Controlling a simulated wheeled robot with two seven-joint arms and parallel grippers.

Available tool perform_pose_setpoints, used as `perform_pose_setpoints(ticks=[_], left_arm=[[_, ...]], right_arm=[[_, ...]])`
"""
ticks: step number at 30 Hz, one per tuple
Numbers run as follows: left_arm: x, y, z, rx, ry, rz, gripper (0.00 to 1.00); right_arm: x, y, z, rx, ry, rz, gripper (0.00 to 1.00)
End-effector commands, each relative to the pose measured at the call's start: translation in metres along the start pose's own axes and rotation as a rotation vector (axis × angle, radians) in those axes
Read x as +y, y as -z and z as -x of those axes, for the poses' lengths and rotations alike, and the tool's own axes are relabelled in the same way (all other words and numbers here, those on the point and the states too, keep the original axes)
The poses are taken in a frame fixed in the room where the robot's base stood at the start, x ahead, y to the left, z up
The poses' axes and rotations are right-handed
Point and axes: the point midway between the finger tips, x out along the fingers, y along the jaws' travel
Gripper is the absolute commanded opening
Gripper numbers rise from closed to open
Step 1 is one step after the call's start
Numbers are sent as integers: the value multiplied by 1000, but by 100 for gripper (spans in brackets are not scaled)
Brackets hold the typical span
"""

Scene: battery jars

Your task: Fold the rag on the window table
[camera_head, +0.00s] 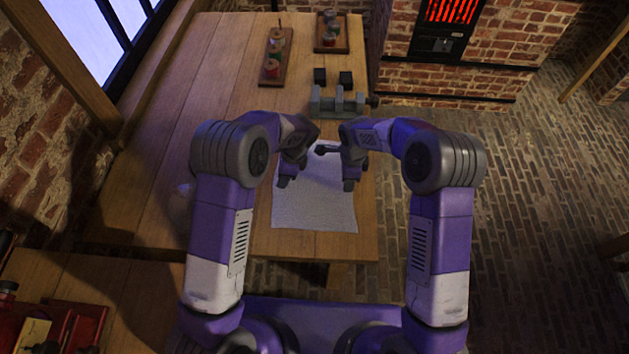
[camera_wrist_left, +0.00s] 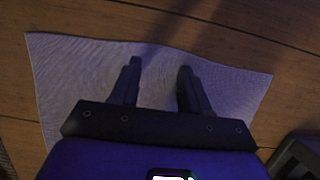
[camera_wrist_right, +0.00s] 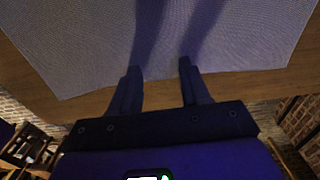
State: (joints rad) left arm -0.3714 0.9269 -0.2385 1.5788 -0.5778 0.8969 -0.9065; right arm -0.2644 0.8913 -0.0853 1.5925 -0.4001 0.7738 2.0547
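The rag (camera_head: 315,212) is a pale grey-white cloth lying spread on the wooden table (camera_head: 180,130), close to its near right corner. It looks flat, with its upper part partly hidden by my arms. My left gripper (camera_head: 284,183) is over the rag's left side; in the left wrist view its two fingers (camera_wrist_left: 158,72) are apart over the rag (camera_wrist_left: 85,70), with nothing between them. My right gripper (camera_head: 348,185) is at the rag's right side; in the right wrist view its fingers (camera_wrist_right: 160,68) are apart by the rag's edge (camera_wrist_right: 80,45). I cannot tell whether either touches the cloth.
A grey vise-like fixture (camera_head: 338,102) stands beyond my grippers, with two small dark blocks behind it. Wooden trays (camera_head: 275,62) with jars stand at the back. Red items (camera_head: 70,325) lie on another surface at the lower left. The table's left side is mostly clear.

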Motion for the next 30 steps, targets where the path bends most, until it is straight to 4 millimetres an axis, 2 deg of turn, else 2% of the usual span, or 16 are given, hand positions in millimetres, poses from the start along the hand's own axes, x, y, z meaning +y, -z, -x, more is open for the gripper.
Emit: perform_pose_setpoints(ticks=[2,17,30], left_arm=[[0,0,-1,0,-1,0,39],[0,0,-1,0,-1,-1,1],[1,0,-1,0,-2,-1,0]], right_arm=[[0,0,-1,0,-1,0,39],[1,0,-1,1,-2,0,1],[1,0,-2,1,-3,0,0]])
